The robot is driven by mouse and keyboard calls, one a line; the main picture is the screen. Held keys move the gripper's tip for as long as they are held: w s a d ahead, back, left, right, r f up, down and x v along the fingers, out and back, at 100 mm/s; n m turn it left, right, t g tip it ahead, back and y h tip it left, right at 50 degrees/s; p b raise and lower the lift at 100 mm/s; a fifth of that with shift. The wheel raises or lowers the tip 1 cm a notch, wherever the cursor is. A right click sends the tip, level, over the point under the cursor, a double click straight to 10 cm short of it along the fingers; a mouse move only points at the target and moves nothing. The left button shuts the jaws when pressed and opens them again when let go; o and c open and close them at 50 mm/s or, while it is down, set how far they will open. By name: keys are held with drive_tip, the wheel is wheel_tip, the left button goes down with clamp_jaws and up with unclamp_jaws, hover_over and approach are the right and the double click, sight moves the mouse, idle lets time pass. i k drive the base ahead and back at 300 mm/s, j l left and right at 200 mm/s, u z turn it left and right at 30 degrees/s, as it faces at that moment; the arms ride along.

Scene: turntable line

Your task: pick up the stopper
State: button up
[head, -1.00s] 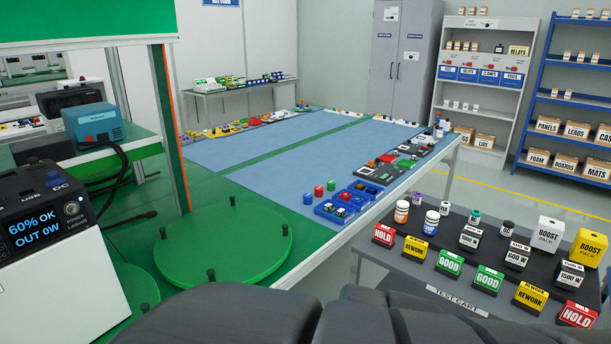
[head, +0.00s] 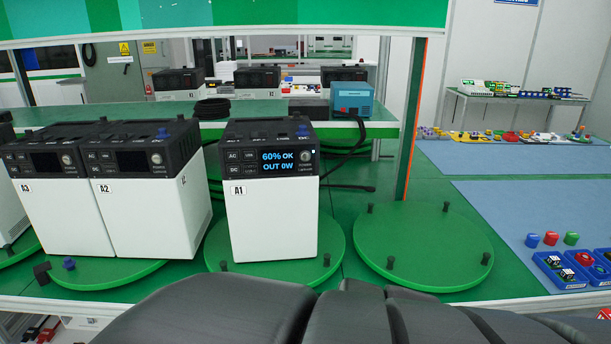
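No object is labelled as a stopper, and I cannot tell which piece it is. A small blue knob-like piece (head: 69,263) sits at the front left on a green turntable (head: 125,275), beside a small dark block (head: 42,271). Three small capped pieces, blue (head: 532,240), red (head: 551,238) and green (head: 571,239), stand on the bench at the right. Small dark pegs, such as one peg (head: 370,208), stand around the empty turntable (head: 424,240). My gripper is out of view; only dark parts of my own body show at the bottom.
White power unit A1 (head: 272,215) stands on the middle turntable (head: 335,240). Unit A2 (head: 150,212) and another unit (head: 62,215) stand left. Blue bins (head: 560,273) lie at the right. An orange-edged post (head: 411,120) rises behind the empty turntable. Blue mats (head: 500,158) have free room.

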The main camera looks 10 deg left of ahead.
sight(69, 263)
drive_tip(key=u, duration=2.15)
drive_tip(key=i+u, duration=0.45)
drive_tip(key=i, duration=1.35)
